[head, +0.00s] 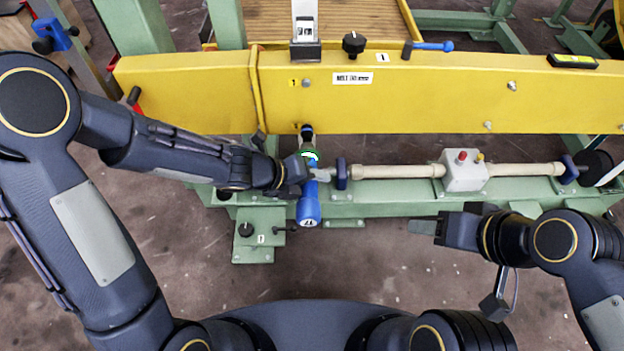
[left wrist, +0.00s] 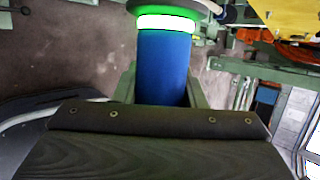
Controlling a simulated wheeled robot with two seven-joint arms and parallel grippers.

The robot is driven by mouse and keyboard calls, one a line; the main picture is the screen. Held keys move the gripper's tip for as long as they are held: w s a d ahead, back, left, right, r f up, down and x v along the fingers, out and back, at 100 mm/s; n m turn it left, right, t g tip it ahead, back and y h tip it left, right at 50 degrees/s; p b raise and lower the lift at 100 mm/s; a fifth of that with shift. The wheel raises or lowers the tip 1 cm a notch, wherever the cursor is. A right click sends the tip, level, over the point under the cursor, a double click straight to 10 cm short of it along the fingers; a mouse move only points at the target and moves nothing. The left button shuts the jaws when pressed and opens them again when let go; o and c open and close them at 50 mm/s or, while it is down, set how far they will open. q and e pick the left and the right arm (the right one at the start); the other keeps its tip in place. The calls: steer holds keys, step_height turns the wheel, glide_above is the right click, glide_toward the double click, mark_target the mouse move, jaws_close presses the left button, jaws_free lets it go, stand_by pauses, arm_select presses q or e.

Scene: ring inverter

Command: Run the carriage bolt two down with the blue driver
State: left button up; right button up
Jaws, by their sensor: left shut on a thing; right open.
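The blue driver (head: 308,208) is in my left gripper (head: 314,174), which is shut around its body. Its dark nose (head: 307,131) points at the lower edge of the yellow beam (head: 410,100), by a small yellow label. Carriage bolt two is hidden there, so I cannot tell whether the nose is seated on it. A green and white ring glows on the driver. In the left wrist view the blue body (left wrist: 164,65) stands between my fingers, with the lit ring (left wrist: 166,22) above. My right gripper (head: 424,227) is open and empty, low on the right.
Another bolt (head: 306,83) sits higher on the beam beside a label 1. A cream bar with a grey button box (head: 463,171) runs right of the driver. A blue-handled tool (head: 430,46) lies on the beam's top. The floor between my arms is clear.

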mark_target(313, 192)
arm_select(q)
steer(key=shift+w+r+p, duration=0.15)
steer(key=shift+w+p, duration=0.5)
steer(key=shift+w, duration=0.4)
stand_by(1.9)
steer(key=shift+s, duration=0.1)
steer(key=shift+s+b, duration=1.5)
steer(key=shift+s, duration=1)
